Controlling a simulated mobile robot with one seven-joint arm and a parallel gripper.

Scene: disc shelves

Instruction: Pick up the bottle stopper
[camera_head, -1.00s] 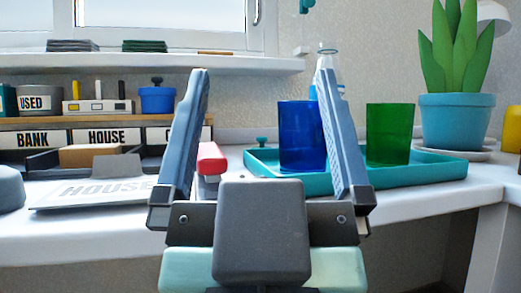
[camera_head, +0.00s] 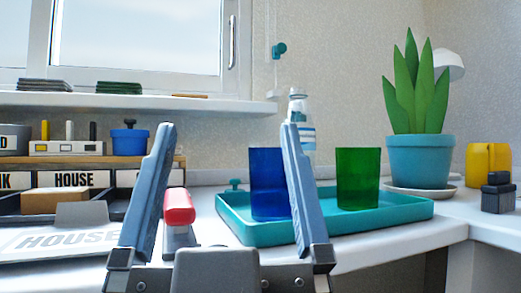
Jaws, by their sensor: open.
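A small teal knob-topped piece (camera_head: 235,184), which looks like the bottle stopper, stands at the back left corner of the teal tray (camera_head: 340,231). I cannot tell whether it is on the tray or just behind it. My gripper (camera_head: 228,128) is open and empty, fingers pointing up and forward. In the picture the small teal piece shows between the two fingers, well beyond them. A clear bottle (camera_head: 297,108) with a blue and white label stands behind the tray, partly hidden by the right finger and the blue cup (camera_head: 265,183).
A green cup (camera_head: 357,178) stands on the tray. A red-topped stapler-like object (camera_head: 179,208) lies left of the tray, beside the left finger. A potted plant (camera_head: 420,160) stands at the right. Labelled trays and a shelf fill the left.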

